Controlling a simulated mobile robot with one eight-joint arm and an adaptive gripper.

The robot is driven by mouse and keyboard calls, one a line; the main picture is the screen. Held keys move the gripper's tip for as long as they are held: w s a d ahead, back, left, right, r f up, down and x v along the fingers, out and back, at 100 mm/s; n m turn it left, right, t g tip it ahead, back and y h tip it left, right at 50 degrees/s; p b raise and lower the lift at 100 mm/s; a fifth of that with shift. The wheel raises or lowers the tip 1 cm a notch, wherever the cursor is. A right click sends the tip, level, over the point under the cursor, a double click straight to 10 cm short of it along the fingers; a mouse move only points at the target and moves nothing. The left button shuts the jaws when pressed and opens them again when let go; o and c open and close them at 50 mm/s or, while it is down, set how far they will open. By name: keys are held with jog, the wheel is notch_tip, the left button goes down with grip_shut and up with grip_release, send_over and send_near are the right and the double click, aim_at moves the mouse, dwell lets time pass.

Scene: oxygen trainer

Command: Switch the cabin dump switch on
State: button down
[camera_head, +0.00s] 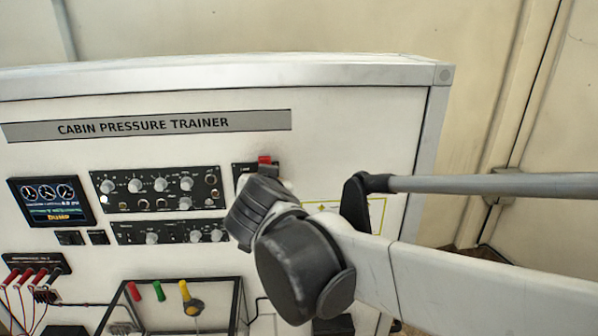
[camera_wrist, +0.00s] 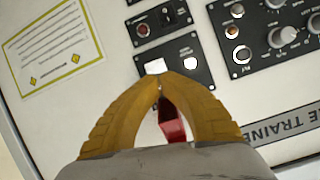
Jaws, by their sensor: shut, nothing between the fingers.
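The cabin pressure trainer panel (camera_head: 340,130) stands upright in front of me. A small black switch plate (camera_head: 240,171) with a red guard (camera_head: 265,160) sits right of the upper knob panel, mostly hidden by my wrist. In the wrist view, turned nearly upside down, the red guard (camera_wrist: 172,122) shows through the gap between my fingers and appears to stand out from the panel. My gripper (camera_wrist: 160,82) has its yellow fingertips together, empty, over this plate (camera_wrist: 178,65). A white square (camera_wrist: 155,66) lies just beyond the tips. The toggle lever and its position are hidden; contact cannot be told.
Knob panels (camera_head: 158,189) and a display (camera_head: 51,202) reading "DUMP" in yellow lie to the left. Coloured levers (camera_head: 158,291) in a black frame stand below. Another black plate with a red-topped control (camera_wrist: 167,20) neighbours the switch plate. Bare panel surrounds the label (camera_wrist: 53,47).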

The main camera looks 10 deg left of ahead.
jog(key=c, duration=1.6)
grip_release()
jog(key=shift+s, duration=0.1)
jog(key=v, duration=1.2)
